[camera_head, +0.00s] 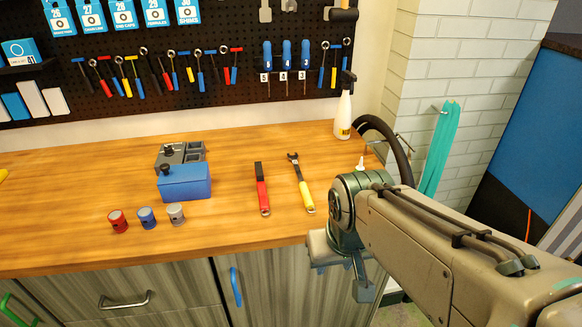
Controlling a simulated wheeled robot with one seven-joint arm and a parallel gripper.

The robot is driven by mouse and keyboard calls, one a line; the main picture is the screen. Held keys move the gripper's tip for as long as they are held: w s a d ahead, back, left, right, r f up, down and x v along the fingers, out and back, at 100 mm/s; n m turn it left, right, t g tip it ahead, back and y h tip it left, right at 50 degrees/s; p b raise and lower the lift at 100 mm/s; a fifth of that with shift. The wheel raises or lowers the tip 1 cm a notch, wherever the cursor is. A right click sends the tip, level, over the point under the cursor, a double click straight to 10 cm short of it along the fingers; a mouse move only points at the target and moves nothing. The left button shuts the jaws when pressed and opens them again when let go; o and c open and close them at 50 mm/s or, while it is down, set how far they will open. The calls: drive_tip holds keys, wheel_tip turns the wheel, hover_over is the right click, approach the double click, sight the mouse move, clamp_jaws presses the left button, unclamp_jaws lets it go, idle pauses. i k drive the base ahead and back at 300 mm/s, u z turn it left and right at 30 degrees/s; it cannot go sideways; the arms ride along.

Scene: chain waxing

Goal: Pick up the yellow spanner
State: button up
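The yellow spanner (304,190) lies on the wooden workbench (90,230), right of centre in the head view. Its dark open-jawed head points to the back and its yellow handle to the front. Nothing covers it. My arm reaches in from the right, and my gripper (345,272) is low at the bench's front edge, to the right of and nearer than the spanner, apart from it. The gripper's fingers are not clear enough to tell open from shut.
A red-handled tool (262,190) lies just left of the spanner. A blue box (185,183) and several small cylinders (147,217) stand further left. A white bottle (344,116) stands at the back right. Tools hang on the black pegboard (200,110). The bench between the red-handled tool and blue box is clear.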

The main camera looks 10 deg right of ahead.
sight(309, 205)
drive_tip(key=k, duration=0.5)
drive_tip(key=u, duration=1.05)
drive_tip(key=i, duration=1)
drive_tip(key=z, duration=1.65)
